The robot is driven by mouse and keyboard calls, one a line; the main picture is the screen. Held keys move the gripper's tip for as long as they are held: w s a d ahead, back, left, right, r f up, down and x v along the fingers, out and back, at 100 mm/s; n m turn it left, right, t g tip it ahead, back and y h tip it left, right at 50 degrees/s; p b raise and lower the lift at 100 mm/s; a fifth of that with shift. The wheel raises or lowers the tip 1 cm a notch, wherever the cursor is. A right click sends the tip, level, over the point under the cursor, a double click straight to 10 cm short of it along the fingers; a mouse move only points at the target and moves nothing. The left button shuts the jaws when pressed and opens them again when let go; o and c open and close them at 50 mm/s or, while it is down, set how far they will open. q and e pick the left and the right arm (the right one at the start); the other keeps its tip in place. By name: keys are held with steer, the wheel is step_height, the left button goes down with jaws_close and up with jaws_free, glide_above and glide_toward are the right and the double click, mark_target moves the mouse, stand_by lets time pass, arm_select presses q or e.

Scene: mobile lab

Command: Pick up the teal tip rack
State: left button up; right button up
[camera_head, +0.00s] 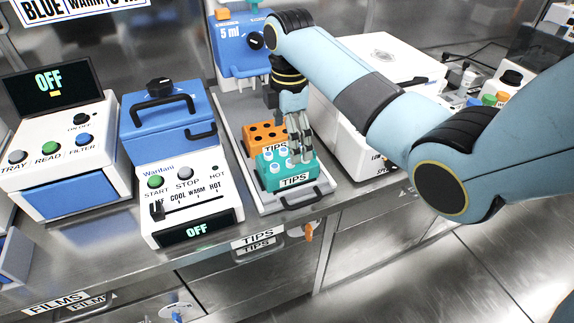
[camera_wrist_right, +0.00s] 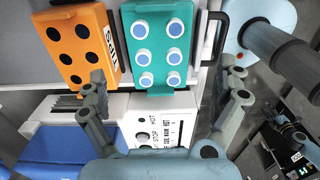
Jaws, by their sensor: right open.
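The teal tip rack (camera_head: 272,174) holds several white-and-blue tips and has a TIPS label on its front. It sits on a grey tray (camera_head: 237,150), in front of the orange tip rack. My right gripper (camera_head: 301,150) points down over the right part of the teal rack and hides some of it. In the right wrist view, the teal rack (camera_wrist_right: 158,52) shows at top centre, between and beyond the spread fingers (camera_wrist_right: 164,76). The right gripper is open with nothing between its fingers. No contact with the rack is visible. My left gripper is in neither view.
The orange rack (camera_head: 262,137) stands right behind the teal one. A white Warmani device (camera_head: 190,200) with a blue lid stands left of the tray. A white machine (camera_head: 352,145) is close on the right. A blue 5 ml dispenser (camera_head: 240,45) stands behind.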

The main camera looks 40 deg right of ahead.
mark_target(287, 160)
step_height(287, 160, down, 7)
steer(key=shift+w+a+r, duration=0.1)
steer(key=shift+a+r, duration=0.05)
steer(key=shift+r, duration=0.05)
steer(key=c, duration=1.1)
